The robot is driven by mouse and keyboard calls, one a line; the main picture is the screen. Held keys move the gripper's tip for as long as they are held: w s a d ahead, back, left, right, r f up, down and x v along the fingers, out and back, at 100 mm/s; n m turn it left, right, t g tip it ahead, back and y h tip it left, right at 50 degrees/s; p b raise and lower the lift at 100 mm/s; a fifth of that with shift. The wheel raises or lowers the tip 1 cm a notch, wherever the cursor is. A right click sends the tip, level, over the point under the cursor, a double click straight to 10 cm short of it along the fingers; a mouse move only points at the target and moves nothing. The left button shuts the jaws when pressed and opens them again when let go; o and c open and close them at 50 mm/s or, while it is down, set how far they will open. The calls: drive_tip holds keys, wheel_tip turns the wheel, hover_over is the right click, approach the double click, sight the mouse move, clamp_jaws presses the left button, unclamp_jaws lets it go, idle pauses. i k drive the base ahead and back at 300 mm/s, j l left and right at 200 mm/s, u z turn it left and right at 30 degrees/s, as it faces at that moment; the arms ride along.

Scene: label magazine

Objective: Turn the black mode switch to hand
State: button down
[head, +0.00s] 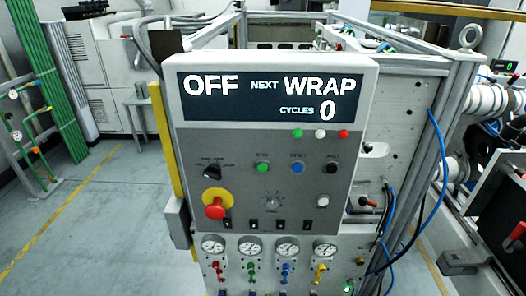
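The black mode switch (212,172) is a small rotary knob at the upper left of the grey control panel (240,200). The display (268,97) above reads "OFF" at left, "WRAP" at right and "CYCLES 0" below. My gripper is not in view.
A red emergency button (215,208) on a yellow ring sits just below the switch. Green (263,168), blue (297,168) and black (331,167) buttons are to the right. Gauges (250,246) and coloured valves line the bottom. Open floor (110,215) lies left.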

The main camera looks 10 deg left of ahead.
sight(213, 172)
drive_tip(key=k+j+u, duration=0.1)
drive_tip(key=u, duration=1.1)
